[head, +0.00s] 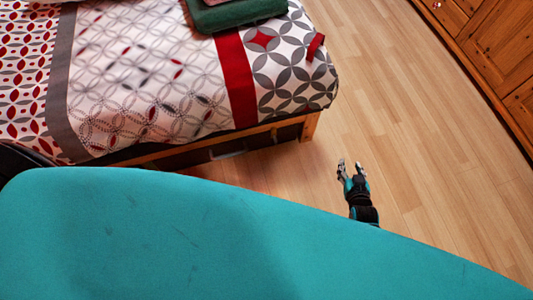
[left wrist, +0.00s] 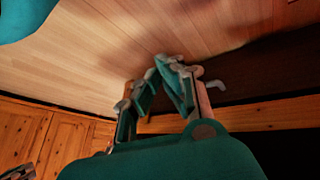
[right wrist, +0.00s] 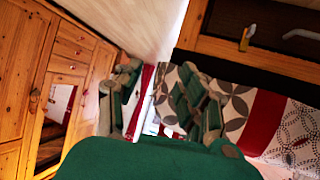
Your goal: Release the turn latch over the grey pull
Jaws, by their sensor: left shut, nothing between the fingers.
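The bed (head: 150,90) with its patterned cover is above the drawer, with a green folded item (head: 235,14) on top. A wooden cabinet (head: 500,50) stands at the right. The wooden floor (head: 420,150) between them is clear.

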